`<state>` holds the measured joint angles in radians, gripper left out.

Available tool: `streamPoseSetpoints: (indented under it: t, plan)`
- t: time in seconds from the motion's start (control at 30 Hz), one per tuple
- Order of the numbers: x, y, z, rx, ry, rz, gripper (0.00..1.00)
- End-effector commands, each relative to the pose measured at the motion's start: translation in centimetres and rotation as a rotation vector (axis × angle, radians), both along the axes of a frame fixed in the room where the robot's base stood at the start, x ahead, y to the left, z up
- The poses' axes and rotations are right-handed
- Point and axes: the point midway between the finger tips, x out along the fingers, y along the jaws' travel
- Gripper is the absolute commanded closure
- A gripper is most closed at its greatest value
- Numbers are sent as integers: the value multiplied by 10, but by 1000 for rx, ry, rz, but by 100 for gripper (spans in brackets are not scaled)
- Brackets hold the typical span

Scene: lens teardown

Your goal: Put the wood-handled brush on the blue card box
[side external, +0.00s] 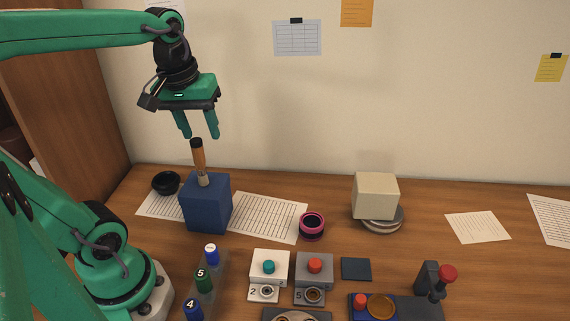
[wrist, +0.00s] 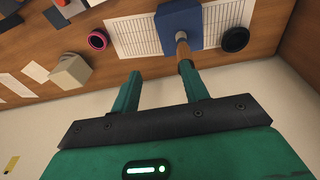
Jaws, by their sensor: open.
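The wood-handled brush (side external: 199,160) stands upright on top of the blue card box (side external: 207,208), its metal end down and its dark-tipped handle up. My gripper (side external: 198,137) is open and empty just above the handle, its fingers pointing down. In the wrist view the brush (wrist: 184,55) rises from the blue box (wrist: 179,22). There its handle end lies close to the right finger of my gripper (wrist: 160,80). I cannot tell whether they touch.
A black ring (side external: 165,182) lies left of the box, with printed sheets (side external: 268,217) beneath and beside it. A pink-and-black ring (side external: 312,226) and a beige block (side external: 375,195) on stacked dishes stand to the right. Numbered bottles (side external: 203,279) and button boxes (side external: 269,264) are in front.

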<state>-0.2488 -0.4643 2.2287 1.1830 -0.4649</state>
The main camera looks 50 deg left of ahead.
Motion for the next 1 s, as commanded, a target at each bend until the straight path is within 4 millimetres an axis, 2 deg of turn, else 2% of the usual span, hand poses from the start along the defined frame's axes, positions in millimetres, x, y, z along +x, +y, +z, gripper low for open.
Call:
streamPoseSetpoints:
  t: [0.03,0.2,0.4,0.57,1.0]
  plan:
    - [-4,-11,-3,21,-38,-94,55]
    - [-12,-39,-13,102,-158,-400,55]
    - [-19,-58,-22,174,-251,-631,55]
    - [-20,-62,-24,196,-275,-689,55]
    - [-20,-62,-24,195,-274,-689,55]
